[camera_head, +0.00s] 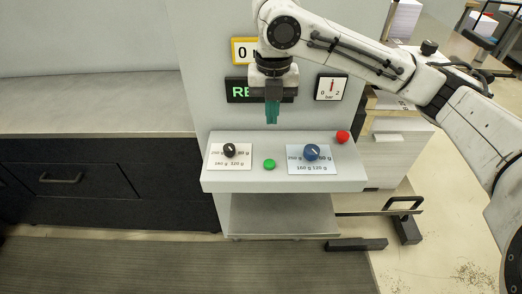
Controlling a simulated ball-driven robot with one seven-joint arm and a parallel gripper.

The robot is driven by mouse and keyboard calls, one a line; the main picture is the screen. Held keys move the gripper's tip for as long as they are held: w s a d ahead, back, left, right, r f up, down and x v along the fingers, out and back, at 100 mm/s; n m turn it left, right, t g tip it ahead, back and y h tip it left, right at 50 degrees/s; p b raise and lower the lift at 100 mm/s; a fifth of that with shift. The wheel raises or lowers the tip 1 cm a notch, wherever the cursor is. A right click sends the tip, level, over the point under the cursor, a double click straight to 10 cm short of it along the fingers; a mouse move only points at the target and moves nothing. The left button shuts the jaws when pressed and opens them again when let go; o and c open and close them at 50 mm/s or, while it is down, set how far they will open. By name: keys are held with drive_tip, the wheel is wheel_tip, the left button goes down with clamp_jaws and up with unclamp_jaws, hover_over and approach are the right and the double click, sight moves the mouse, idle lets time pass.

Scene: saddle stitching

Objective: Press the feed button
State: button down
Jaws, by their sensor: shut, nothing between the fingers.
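Two round buttons sit on the grey control shelf (228,183). A green button (269,164) lies between two dial plates, and a red button (343,136) is at the back right. Which one is the feed button I cannot read. My gripper (272,122) points down with its teal fingers shut and empty. In the picture it is above and behind the green button, apart from it. Both buttons are in plain view.
A black knob (230,150) stands on the left plate and a blue knob (311,152) on the right plate. My arm partly covers the green-lettered display (238,91). A pressure gauge (331,88) is at its right. A counter (90,107) stands at the left.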

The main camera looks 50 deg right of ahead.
sight(270, 163)
wheel_tip(270, 163, down, 14)
drive_tip(key=shift+r+p, duration=0.1)
drive_tip(key=shift+p, duration=0.65)
drive_tip(key=shift+f, duration=0.2)
